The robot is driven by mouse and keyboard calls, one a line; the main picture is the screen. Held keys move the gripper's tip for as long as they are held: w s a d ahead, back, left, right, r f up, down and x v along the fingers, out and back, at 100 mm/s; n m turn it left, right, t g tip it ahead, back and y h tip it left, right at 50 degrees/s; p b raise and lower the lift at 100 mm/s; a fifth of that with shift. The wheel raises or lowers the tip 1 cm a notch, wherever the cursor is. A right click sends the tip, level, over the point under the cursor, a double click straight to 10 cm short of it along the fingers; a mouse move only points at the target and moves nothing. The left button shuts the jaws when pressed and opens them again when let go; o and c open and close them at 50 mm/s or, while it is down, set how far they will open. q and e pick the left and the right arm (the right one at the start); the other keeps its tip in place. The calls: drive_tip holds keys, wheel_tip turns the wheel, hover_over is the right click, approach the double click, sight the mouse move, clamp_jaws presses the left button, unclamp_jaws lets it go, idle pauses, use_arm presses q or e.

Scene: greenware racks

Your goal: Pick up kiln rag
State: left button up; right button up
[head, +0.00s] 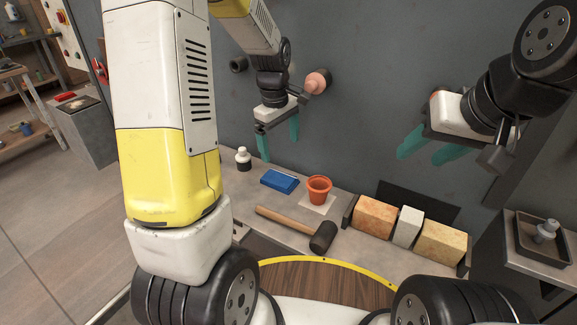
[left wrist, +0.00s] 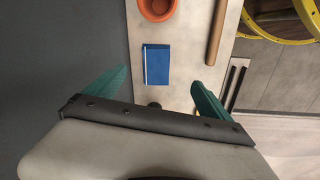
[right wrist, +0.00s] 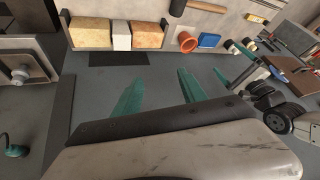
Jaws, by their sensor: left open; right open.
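A flat blue rectangular thing, which looks like the folded kiln rag (head: 280,181), lies on the pale bench beside the wall. In the left wrist view the blue rag (left wrist: 158,65) shows between the two teal fingers, beyond their tips. It also shows small at the top of the right wrist view (right wrist: 209,40). My left gripper (head: 278,142) is open and empty, above the bench and the rag, not touching it. My right gripper (head: 428,156) is open and empty, in the air at the right, well away from the rag.
A mallet (head: 292,228) lies in front. A rack with bricks (head: 375,216) is at the right. A dark tray (head: 545,240) stands at far right.

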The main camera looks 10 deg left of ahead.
sight(283, 180)
use_arm(q)
drive_tip(key=w+f, duration=0.1)
drive_tip(key=f, duration=0.1)
drive_tip(key=w+f+n, duration=0.1)
drive_tip(key=f, duration=0.1)
drive_tip(key=w+f+n+g, duration=0.1)
drive_tip(key=f, duration=0.1)
drive_tip(key=shift+w+f+y, duration=0.1)
drive_tip(key=shift+f+y, duration=0.2)
drive_tip(key=shift+f, duration=0.1)
wheel_tip(283, 180, down, 8)
drive_tip(key=shift+d+r, duration=0.1)
drive_tip(key=shift+c, duration=0.2)
drive_tip(key=c, duration=1.6)
drive_tip(key=shift+o, duration=0.2)
drive_tip(key=shift+s+r, duration=0.25)
drive_tip(key=shift+r, duration=0.2)
wheel_tip(283, 180, up, 6)
drive_tip(key=shift+s+r, duration=0.15)
drive_tip(key=shift+r, duration=0.1)
drive_tip(key=s+a, duration=0.3)
drive_tip(key=s, duration=0.6)
drive_tip(key=s+a, duration=0.3)
drive_tip(key=s, duration=0.6)
drive_tip(key=shift+a+f, duration=0.2)
drive_tip(key=shift+a, duration=0.2)
drive_tip(key=shift+s, duration=0.1)
